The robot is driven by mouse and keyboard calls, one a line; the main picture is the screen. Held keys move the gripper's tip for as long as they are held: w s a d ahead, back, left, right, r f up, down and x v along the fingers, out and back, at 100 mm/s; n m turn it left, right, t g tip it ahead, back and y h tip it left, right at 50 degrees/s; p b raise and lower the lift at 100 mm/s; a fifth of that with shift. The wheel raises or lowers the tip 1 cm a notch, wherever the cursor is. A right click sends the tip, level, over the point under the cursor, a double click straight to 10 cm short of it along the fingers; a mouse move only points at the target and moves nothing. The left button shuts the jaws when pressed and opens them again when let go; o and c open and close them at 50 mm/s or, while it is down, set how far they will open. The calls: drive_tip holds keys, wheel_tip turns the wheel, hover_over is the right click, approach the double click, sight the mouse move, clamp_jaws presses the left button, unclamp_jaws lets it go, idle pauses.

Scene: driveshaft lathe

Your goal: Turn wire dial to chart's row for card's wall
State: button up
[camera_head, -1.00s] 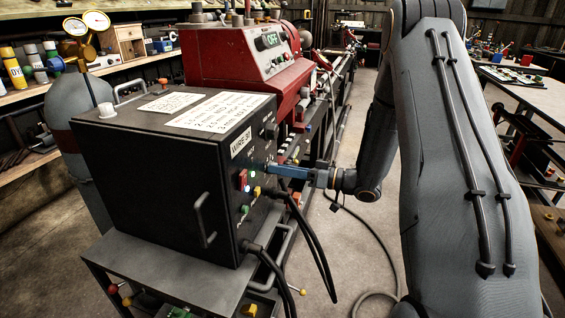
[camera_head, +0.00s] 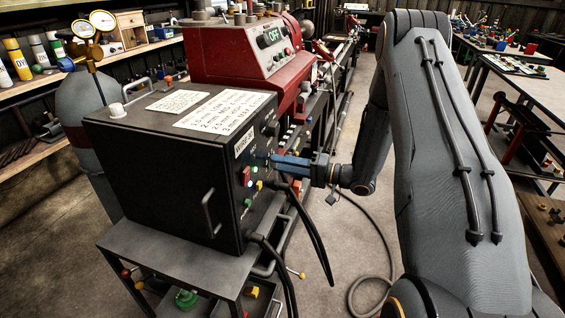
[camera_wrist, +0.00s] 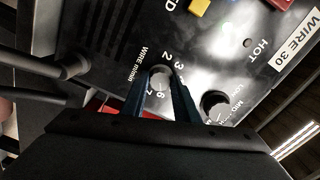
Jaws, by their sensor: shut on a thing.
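The wire dial (camera_wrist: 160,78) is a round grey knob on the dark front panel, with numbers around it and "WIRE m/min" beside it in the wrist view. My gripper (camera_wrist: 159,72) is shut on this dial, one blue finger on each side. The fingers hide part of the scale, and I cannot tell the exact setting. In the head view my gripper (camera_head: 276,158) reaches the panel from the right. The chart (camera_head: 225,110), a white sheet with several printed rows, lies on top of the black welder box (camera_head: 155,160).
A second knob (camera_wrist: 215,103) with LOW and MID marks sits close beside my fingers. A yellow button (camera_wrist: 199,7) and a "WIRE 30" label (camera_wrist: 297,33) are on the panel. Cables (camera_head: 316,235) hang below. A red machine (camera_head: 235,60) reading OFF stands behind.

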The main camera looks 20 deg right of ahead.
drive_tip(key=shift+m, duration=0.3)
drive_tip(key=o, duration=1.1)
drive_tip(key=shift+c, duration=0.2)
drive_tip(key=shift+d, duration=0.1)
drive_tip(key=b+v, duration=0.1)
drive_tip(key=v, duration=0.6)
drive_tip(key=shift+s+d, duration=0.2)
drive_tip(key=shift+d, duration=0.05)
